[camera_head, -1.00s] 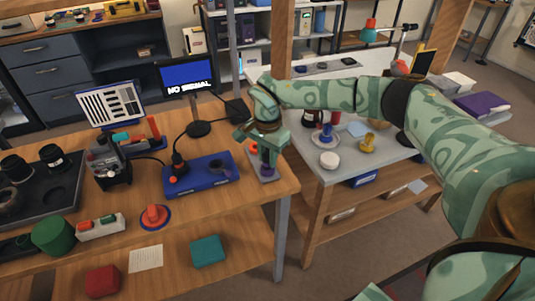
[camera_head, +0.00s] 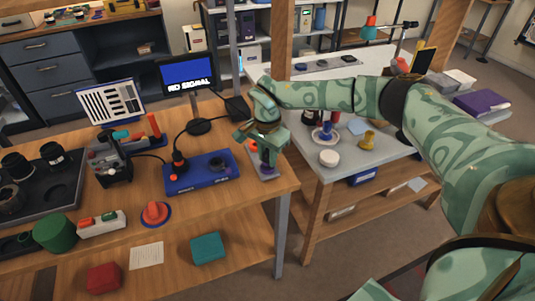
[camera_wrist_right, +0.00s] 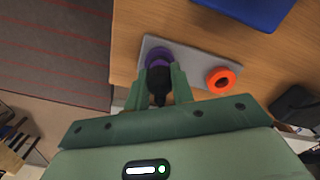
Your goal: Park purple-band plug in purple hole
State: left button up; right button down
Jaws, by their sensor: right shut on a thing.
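My right gripper (camera_wrist_right: 159,98) is shut on the purple-band plug (camera_wrist_right: 158,84), a dark plug between its fingers in the right wrist view. A purple ring (camera_wrist_right: 158,54) shows at the plug's far end, over the grey plate (camera_wrist_right: 198,62). I cannot tell whether this is the plug's band or the hole's rim, nor how deep the plug sits. In the head view the right gripper (camera_head: 265,152) is above the grey plate (camera_head: 268,177) at the table's right edge. My left gripper is not in view.
An orange ring (camera_wrist_right: 220,80) sits on the same plate, beside the plug. A blue box (camera_head: 200,173) with a cabled plug stands left of the plate. The wooden table (camera_head: 230,220) ends just right of the plate, with a gap before the white bench (camera_head: 345,175).

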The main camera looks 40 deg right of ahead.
jog(key=shift+f, duration=0.2)
dwell(0.4)
jog(key=c, duration=1.1)
grip_release()
notch_tip(320, 180, up, 16)
jog(key=p, duration=0.4)
jog(key=shift+r+p, duration=0.15)
jog(key=shift+p, duration=0.2)
jog(key=shift+a, duration=0.1)
